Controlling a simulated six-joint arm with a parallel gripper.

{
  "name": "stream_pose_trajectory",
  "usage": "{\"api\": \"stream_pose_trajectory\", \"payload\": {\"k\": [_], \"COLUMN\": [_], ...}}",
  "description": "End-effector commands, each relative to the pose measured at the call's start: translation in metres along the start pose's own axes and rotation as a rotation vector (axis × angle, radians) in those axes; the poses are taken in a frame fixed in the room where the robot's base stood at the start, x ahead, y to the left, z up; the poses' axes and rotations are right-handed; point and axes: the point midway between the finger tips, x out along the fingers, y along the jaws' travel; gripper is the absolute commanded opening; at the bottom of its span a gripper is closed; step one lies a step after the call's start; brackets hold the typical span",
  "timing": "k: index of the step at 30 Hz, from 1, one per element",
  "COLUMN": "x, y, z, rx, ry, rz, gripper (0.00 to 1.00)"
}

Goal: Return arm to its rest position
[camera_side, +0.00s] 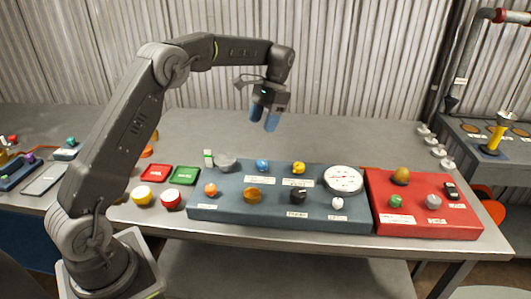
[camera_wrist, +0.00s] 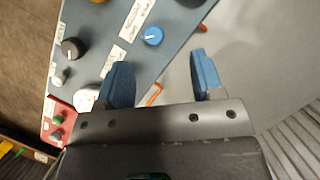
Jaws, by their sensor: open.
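My gripper (camera_side: 264,118) hangs from my raised arm above the grey bench, behind the blue-grey control panel (camera_side: 270,218). Its two blue fingers are apart with nothing between them. In the wrist view my gripper (camera_wrist: 160,82) is also open and empty, with the bench surface behind the gap. The panel shows in the wrist view too (camera_wrist: 175,45), to the upper left of the fingers, with a blue knob (camera_wrist: 152,36) and a dark knob (camera_wrist: 73,48). No part of my gripper touches the panel in the side view.
A red panel (camera_side: 425,222) with several knobs adjoins at the right. A round white gauge (camera_side: 343,179) sits on the blue-grey panel. Red (camera_side: 152,173) and green (camera_side: 186,175) plates lie left of it. The bench behind the panels is mostly clear. A corrugated wall (camera_side: 350,60) stands behind.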

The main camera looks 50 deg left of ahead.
Motion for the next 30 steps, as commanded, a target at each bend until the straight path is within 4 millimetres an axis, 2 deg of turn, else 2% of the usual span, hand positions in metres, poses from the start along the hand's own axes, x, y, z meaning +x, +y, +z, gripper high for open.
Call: {"api": "stream_pose_trajectory", "payload": {"k": [6, 10, 14, 20, 24, 30], "x": [-0.039, -0.051, -0.053, -0.036, -0.011, 0.024], "y": [0.038, 0.064, 0.087, 0.118, 0.135, 0.148], "z": [0.055, 0.096, 0.139, 0.202, 0.240, 0.273], "rx": [0.001, -0.002, -0.004, -0.008, -0.011, -0.016], "ry": [0.163, 0.276, 0.389, 0.564, 0.683, 0.809], "rz": [-0.035, -0.049, -0.054, -0.048, -0.033, -0.006], "gripper": [0.61, 0.61, 0.61, 0.61, 0.61, 0.61]}}
